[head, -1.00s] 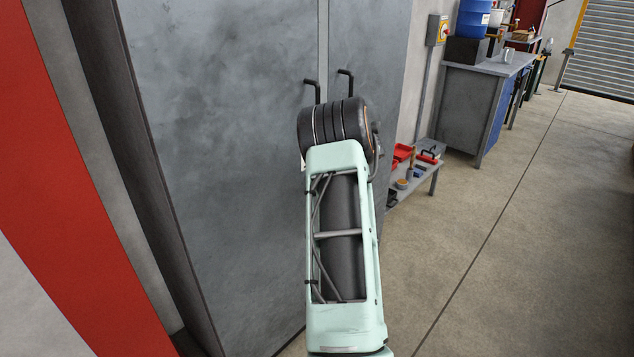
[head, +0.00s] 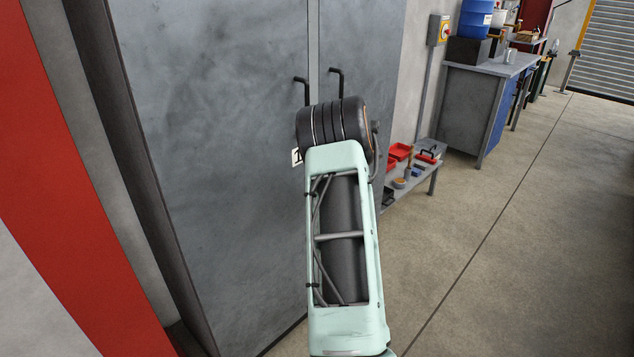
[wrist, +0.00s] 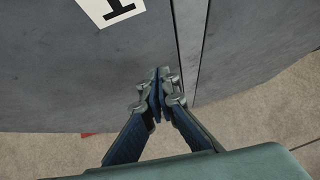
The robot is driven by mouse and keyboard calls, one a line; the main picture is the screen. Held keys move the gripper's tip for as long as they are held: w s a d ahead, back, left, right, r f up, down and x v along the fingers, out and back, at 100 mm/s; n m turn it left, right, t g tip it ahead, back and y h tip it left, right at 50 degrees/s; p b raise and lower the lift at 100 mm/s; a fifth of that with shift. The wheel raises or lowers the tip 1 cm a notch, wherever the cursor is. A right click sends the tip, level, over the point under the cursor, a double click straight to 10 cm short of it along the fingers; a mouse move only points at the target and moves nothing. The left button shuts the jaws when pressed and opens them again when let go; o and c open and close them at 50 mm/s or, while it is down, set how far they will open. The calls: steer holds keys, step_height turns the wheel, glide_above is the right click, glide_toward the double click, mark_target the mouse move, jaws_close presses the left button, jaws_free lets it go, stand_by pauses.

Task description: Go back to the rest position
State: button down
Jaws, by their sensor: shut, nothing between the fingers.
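My gripper (wrist: 160,82) shows in the wrist view with its fingertips together and nothing between them. It is in front of the grey cabinet doors (head: 220,130), near the seam between them. I cannot tell whether the tips touch the door. In the head view my arm hides the gripper. The cabinet has two dark handles (head: 337,85) above my arm, and both doors look shut.
A white label with a black mark (wrist: 110,10) is on the door. A low bench (head: 432,170) with red bins (head: 400,151) stands right of the cabinet. A workbench (head: 470,105) is behind it. The floor (head: 500,250) on the right is clear.

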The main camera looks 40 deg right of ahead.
steer(key=d+v, duration=0.1)
steer(key=v, duration=0.9)
